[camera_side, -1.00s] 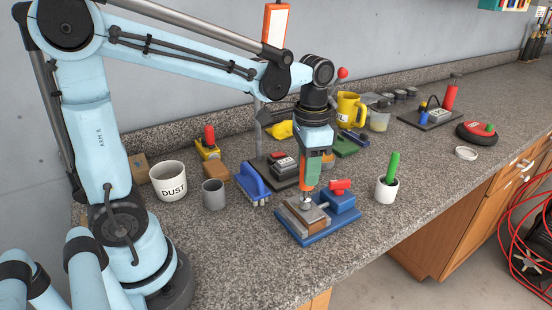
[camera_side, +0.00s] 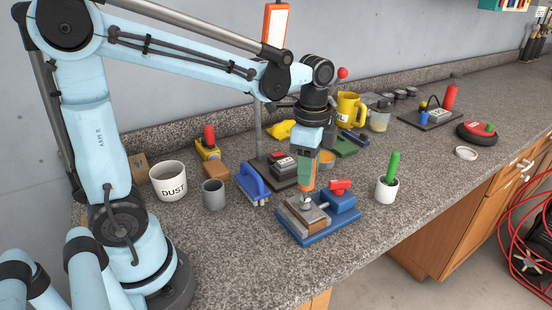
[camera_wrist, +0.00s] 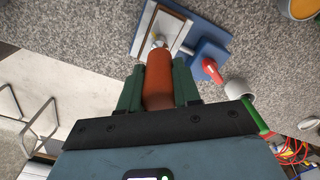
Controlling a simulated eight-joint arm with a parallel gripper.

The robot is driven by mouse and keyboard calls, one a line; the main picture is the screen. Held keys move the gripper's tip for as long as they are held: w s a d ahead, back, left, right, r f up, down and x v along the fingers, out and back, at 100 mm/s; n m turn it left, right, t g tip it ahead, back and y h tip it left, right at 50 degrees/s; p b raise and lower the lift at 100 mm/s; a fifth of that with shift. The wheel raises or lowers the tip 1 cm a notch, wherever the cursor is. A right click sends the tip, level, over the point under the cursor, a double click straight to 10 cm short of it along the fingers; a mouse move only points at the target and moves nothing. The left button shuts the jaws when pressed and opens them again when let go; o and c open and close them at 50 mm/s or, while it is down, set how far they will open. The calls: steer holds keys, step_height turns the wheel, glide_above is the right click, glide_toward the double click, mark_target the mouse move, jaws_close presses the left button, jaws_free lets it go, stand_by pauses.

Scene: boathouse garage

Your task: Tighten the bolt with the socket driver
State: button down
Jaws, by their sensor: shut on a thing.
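My gripper (camera_side: 307,180) points straight down with its green fingers shut on the orange handle of the socket driver (camera_wrist: 158,80). The driver stands upright, and its metal end (camera_side: 305,199) is down at the top of the clamped work. The bolt is hidden under the driver's end or too small to tell apart from it. The work is a grey plate over a wooden block (camera_side: 300,219), held on a blue vise (camera_side: 322,231) with a red handle (camera_side: 340,186). In the wrist view the handle covers most of the driver, and a small metal part (camera_wrist: 158,41) shows beyond it.
A white cup with a green-handled item (camera_side: 387,190) stands right of the vise. A blue brush (camera_side: 255,185), a grey cup (camera_side: 214,194) and a DUST mug (camera_side: 168,181) stand to the left. Several tools crowd behind. The counter in front of the vise is clear.

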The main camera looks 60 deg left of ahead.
steer(key=shift+m, duration=0.3)
steer(key=m, duration=0.3)
stand_by(0.3)
steer(key=shift+m, duration=2.1)
steer(key=shift+s+m, duration=0.1)
steer(key=shift+m, duration=1.8)
